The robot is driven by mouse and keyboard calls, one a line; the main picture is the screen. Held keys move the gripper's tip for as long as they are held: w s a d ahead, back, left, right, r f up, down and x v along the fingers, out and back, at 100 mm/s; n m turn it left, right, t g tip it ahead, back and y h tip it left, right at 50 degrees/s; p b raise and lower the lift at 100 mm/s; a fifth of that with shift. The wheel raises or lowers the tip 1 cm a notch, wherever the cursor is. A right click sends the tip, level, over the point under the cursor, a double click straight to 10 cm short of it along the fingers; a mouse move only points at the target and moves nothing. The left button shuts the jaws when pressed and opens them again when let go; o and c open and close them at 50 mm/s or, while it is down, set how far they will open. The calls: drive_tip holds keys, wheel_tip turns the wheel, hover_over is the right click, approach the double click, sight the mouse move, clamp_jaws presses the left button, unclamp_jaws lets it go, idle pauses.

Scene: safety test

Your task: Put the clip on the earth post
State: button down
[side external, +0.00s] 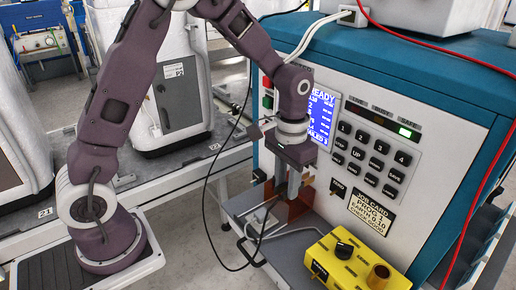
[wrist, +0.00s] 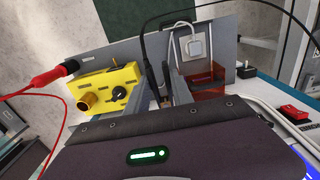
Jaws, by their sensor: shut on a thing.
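My gripper (side external: 293,185) points down in front of the tester's panel, its fingers shut. It also shows in the wrist view (wrist: 166,100), where a black cable runs down to the fingers. The clip is between the fingers and mostly hidden, so I cannot make out its shape. A brass post (side external: 379,275) stands on a yellow box at the front right, apart from my gripper. The post also shows in the wrist view (wrist: 88,102), left of the fingers. It is the only post I make out; no earth label is readable on it.
The yellow box (side external: 340,258) has a black knob. A rust-red block (wrist: 207,84) is close beside the fingers. The blue and white tester (side external: 400,120) stands right behind my gripper. The black cable (side external: 207,185) loops below the bench edge. A red lead (wrist: 48,82) lies near the yellow box.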

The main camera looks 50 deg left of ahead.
drive_tip(key=s+d, duration=1.2)
drive_tip(key=d, duration=0.2)
drive_tip(key=w+f, duration=0.3)
drive_tip(key=f, duration=1.2)
drive_tip(key=shift+w+a, duration=0.3)
drive_tip(key=shift+w, duration=0.1)
drive_tip(key=shift+s+r, duration=0.1)
drive_tip(key=shift+f, duration=1)
drive_tip(key=shift+f, duration=0.6)
